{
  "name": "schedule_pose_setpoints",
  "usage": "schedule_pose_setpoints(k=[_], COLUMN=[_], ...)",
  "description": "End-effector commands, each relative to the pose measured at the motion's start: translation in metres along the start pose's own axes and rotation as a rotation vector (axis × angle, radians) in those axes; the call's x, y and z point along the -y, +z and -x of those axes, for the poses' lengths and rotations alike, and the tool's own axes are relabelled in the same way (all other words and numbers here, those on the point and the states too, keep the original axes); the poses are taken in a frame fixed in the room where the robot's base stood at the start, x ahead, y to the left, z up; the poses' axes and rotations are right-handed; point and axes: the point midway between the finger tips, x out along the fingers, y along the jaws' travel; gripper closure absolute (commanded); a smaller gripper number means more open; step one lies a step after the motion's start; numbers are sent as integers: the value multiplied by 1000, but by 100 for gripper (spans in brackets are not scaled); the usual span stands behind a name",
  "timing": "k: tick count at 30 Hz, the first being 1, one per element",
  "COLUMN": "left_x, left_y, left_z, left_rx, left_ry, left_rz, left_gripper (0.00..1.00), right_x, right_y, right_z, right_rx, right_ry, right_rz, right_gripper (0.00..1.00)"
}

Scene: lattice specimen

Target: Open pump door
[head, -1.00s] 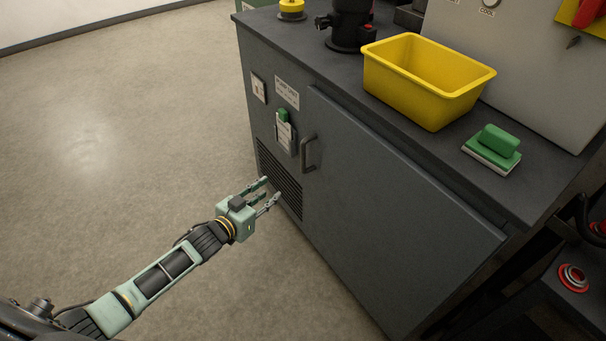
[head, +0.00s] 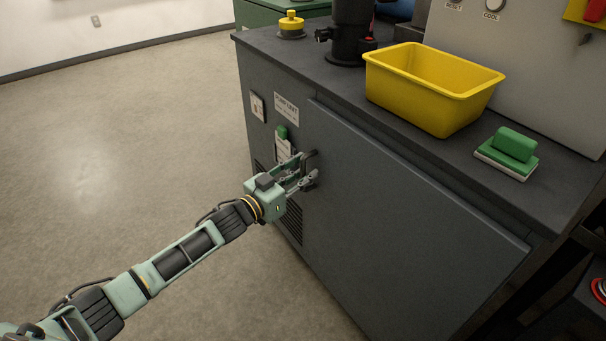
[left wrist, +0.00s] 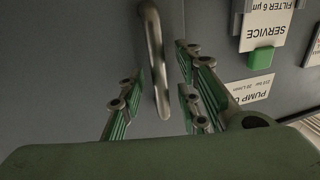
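The pump door (head: 400,220) is the large dark grey front panel of the cabinet and looks shut. Its handle (head: 312,160) is a dark vertical bar near the door's left edge, partly hidden by my fingers. My left gripper (head: 308,168) is open at the handle. In the left wrist view the handle bar (left wrist: 153,50) reaches between the spread fingers of the left gripper (left wrist: 160,97), with gaps on both sides. My right gripper is in neither view.
A green-tabbed service tag (head: 283,140) hangs left of the handle, above a vent grille (head: 292,218). On the cabinet top stand a yellow bin (head: 425,95), a green-handled block (head: 510,150) and a black pump-like device (head: 350,30). Open floor lies left.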

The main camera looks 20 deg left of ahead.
Motion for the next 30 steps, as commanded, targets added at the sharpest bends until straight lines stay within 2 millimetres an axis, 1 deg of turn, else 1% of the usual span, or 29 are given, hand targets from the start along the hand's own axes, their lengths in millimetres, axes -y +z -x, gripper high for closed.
schedule_pose_setpoints(k=[3,10,20,21,30], left_x=[0,0,0,0,0], left_y=[0,0,0,0,0], left_z=[-4,-4,-4,-4,-4], left_rx=[0,1,1,1,1], left_ry=[-1,-1,-1,-1,0], left_rz=[0,0,0,0,0], left_gripper=[69,70,99,100,100], right_x=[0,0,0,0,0], right_y=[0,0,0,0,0], right_z=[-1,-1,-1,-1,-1], right_rx=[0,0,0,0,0], right_ry=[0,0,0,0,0], right_rz=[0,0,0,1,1], right_gripper=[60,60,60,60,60])
